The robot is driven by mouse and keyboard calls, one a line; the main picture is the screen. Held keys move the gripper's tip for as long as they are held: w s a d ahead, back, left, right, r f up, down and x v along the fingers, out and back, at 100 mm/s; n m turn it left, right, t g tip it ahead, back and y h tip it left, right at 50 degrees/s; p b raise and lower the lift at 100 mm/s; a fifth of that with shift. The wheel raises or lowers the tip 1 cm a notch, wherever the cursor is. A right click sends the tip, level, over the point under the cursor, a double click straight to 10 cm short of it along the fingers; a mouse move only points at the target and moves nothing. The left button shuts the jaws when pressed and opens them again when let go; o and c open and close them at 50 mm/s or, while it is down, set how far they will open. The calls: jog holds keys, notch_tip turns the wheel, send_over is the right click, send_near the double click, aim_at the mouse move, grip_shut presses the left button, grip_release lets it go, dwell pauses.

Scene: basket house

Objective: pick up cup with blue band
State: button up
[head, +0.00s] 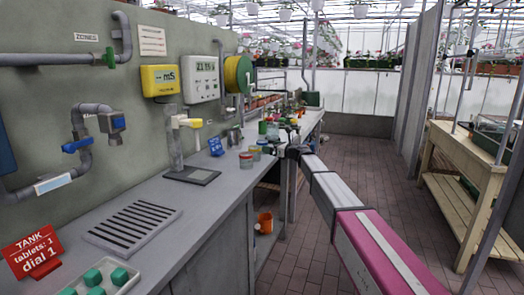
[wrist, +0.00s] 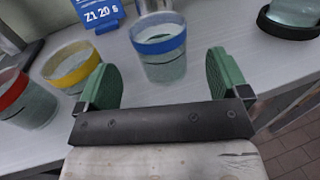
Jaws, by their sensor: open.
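The cup with the blue band (wrist: 161,66) is a clear glass standing upright on the grey counter. In the wrist view it shows between my two green fingers, with a gap on each side. My gripper (wrist: 161,72) is open and empty, its fingers on either side of the cup in the picture; neither finger visibly touches it. I cannot tell exactly how deep the cup is between them. In the head view my gripper (head: 291,151) is at the counter's front edge, to the right of the small cups.
A yellow-banded cup (wrist: 72,70) and a red-banded cup (wrist: 24,100) stand to the left, the yellow one close to my left finger. A blue sign (wrist: 98,12) stands behind. A dark-rimmed glass item (wrist: 291,15) is at the right. The counter's edge (wrist: 285,92) drops to brick floor.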

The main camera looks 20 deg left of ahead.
jog(key=shift+x, duration=3.05)
jog(key=c, duration=1)
